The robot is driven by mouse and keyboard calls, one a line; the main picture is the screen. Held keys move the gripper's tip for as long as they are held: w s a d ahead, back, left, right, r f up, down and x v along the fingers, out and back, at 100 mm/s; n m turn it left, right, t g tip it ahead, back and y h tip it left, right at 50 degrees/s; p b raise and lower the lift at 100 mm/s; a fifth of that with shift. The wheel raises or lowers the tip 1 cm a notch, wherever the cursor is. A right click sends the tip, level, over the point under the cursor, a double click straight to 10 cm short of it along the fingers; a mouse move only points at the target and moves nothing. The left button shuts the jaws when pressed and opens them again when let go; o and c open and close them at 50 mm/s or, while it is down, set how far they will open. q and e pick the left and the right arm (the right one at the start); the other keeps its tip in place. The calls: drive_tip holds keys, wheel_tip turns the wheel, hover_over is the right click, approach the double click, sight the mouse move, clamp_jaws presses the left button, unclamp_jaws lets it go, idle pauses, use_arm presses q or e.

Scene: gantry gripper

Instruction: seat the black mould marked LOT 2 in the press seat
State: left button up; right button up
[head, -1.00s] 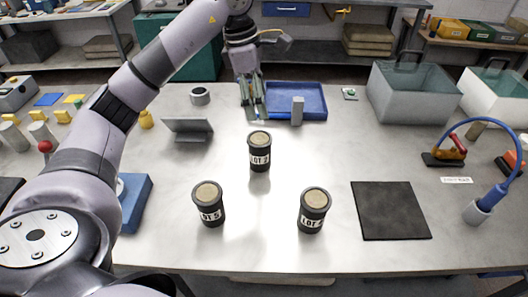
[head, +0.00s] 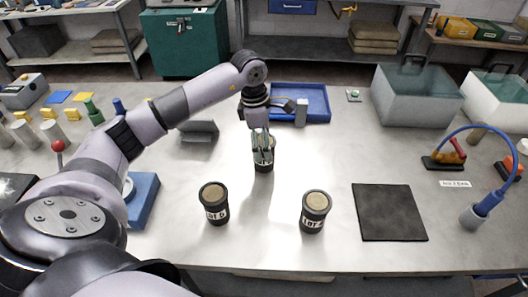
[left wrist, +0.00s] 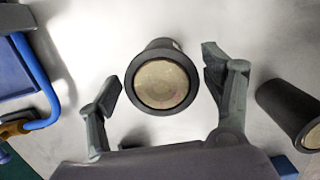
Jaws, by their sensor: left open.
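Three black moulds with tan tops stand upright on the grey bench. The back middle mould (head: 264,168) is partly hidden by my left gripper (head: 263,157), and its label cannot be read now. The front left mould (head: 214,203) seems to read LOT 5. The front right mould (head: 314,211) has a LOT label with an unclear number. In the left wrist view, my open gripper (left wrist: 161,82) has a finger on each side of a mould (left wrist: 162,85), with gaps showing. Another mould (left wrist: 290,110) lies outside the right finger. I cannot make out a press seat with certainty.
A blue block (head: 143,200) with a pale ring is partly hidden behind my left arm. A blue tray (head: 318,92) and grey stand (head: 199,131) are behind the moulds. A black mat (head: 390,212) lies right. The front middle bench is clear.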

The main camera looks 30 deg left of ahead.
sight(263, 167)
use_arm(q)
drive_tip(key=shift+d+f+p, duration=0.15)
drive_tip(key=shift+f+p, duration=0.1)
drive_tip(key=shift+f, duration=0.65)
drive_tip(key=shift+d+f+p, duration=0.1)
drive_tip(key=shift+f+p, duration=0.1)
drive_tip(key=shift+f, duration=0.7)
drive_tip(key=c, duration=1.2)
drive_tip(key=shift+w+r, duration=0.1)
drive_tip(key=shift+c, duration=0.3)
